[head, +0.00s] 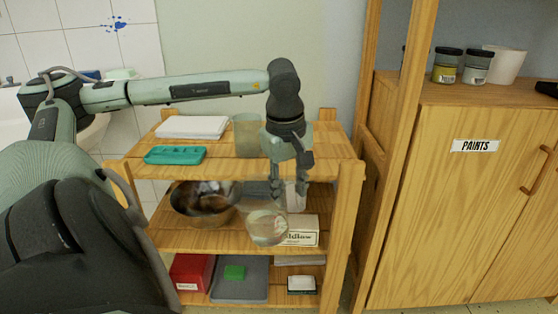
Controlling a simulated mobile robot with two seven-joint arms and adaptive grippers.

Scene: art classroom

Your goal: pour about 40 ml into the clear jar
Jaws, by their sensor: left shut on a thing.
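My left gripper (287,188) points down in front of the wooden cart and is shut on a see-through vessel (267,228). The vessel hangs below the top shelf's front edge, with what looks like clear liquid low in it. Its outline is faint, so I cannot tell its exact tilt. A clear, slightly grey-green cylindrical container (246,136) stands upright on the top shelf, just left of the gripper's wrist. It looks like the clear jar; I cannot make out liquid in it. My right gripper is not in view.
The wooden cart's top shelf (322,152) also carries a white stack (192,127) and a green tray (175,155). A metal bowl (203,203) and a labelled box (302,230) sit on the middle shelf. A paints cabinet (455,205) stands at right.

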